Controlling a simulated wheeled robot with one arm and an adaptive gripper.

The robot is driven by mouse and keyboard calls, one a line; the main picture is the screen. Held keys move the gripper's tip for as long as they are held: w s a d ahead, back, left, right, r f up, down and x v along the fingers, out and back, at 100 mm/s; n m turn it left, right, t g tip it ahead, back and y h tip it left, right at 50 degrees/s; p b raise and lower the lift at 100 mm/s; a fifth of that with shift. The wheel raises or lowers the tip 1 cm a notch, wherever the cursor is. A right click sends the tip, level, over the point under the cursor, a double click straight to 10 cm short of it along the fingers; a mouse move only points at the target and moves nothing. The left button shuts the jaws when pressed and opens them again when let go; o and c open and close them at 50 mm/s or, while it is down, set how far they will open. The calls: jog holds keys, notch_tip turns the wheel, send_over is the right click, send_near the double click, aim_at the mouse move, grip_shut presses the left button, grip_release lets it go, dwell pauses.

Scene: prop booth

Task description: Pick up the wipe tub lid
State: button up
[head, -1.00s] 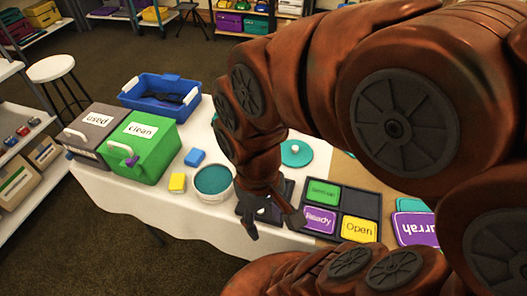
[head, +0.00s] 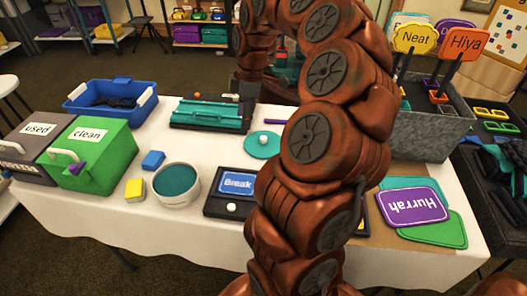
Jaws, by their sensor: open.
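The wipe tub lid (head: 257,149), a teal disc with a white knob (head: 263,139), lies flat on the white table, just left of my arm. The wipe tub (head: 176,190) is a round white tub with a teal top surface, standing left of the lid near the front. My gripper (head: 246,92) is at the back of the table, beyond the lid and apart from it, beside a teal-and-dark case. It is open; its fingertips are small and dark here, and I see nothing held.
A green "clean" box (head: 103,160) and grey "used" box (head: 27,160) stand left, a blue bin (head: 105,106) behind. The teal case (head: 207,117) lies behind the lid. A blue sponge (head: 153,160), yellow sponge (head: 134,190) and "Break" sign (head: 237,183) are nearer. "Hurrah" signs (head: 412,207) lie right.

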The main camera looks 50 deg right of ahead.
jog(key=b, duration=0.1)
send_over(264, 138)
notch_tip(264, 138, down, 4)
jog(key=shift+s+d+f, duration=0.1)
jog(key=shift+f, duration=0.05)
jog(key=shift+s+d+f, duration=0.1)
jog(key=shift+d+f, duration=0.15)
jog(key=shift+w+a+f+p, duration=0.15)
jog(key=shift+f, duration=1.75)
jog(key=shift+w+a+f+p, duration=0.1)
jog(key=shift+a+f+p, duration=0.05)
jog(key=shift+f, duration=1.7)
grip_shut()
